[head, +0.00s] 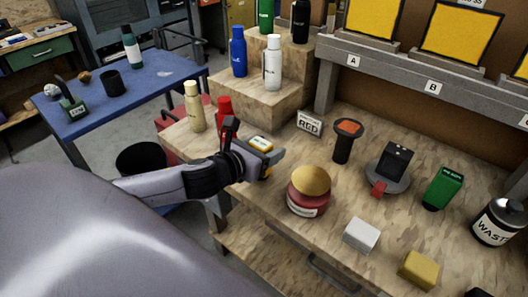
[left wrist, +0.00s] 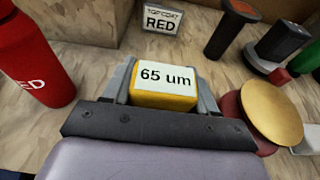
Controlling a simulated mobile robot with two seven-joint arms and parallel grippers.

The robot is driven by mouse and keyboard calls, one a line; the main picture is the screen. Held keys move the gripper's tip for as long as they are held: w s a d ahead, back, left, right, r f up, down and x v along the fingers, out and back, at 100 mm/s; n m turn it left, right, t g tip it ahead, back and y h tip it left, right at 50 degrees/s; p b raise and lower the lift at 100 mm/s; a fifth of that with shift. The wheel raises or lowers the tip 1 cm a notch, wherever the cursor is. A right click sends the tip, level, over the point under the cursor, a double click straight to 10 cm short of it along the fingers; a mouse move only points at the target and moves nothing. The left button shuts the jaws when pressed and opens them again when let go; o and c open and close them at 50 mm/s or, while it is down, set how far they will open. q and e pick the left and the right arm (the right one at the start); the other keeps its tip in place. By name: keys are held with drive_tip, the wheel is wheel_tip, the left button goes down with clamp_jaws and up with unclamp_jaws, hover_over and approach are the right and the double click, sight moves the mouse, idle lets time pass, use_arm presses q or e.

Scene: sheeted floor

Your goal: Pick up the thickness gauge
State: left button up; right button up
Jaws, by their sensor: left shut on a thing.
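The thickness gauge appears to be the small yellow block with a white face reading "65 um" (left wrist: 166,79). It also shows in the head view (head: 261,144) near the left part of the wooden workbench. My left gripper (head: 262,160) is shut on it, with one finger on each side, as the left wrist view also shows (left wrist: 165,88). I cannot tell whether the gauge touches the bench or is just above it. My right gripper is not in view.
A red bottle (left wrist: 32,62) stands close left of my left gripper. A red jar with a gold lid (head: 309,190) is close right. A "RED" sign (head: 310,123) and a black tool with an orange top (head: 345,141) stand behind. Wooden steps (head: 262,90) hold bottles.

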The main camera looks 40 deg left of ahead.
use_arm(q)
wheel_tip(320, 180, up, 20)
drive_tip(key=p, duration=0.3)
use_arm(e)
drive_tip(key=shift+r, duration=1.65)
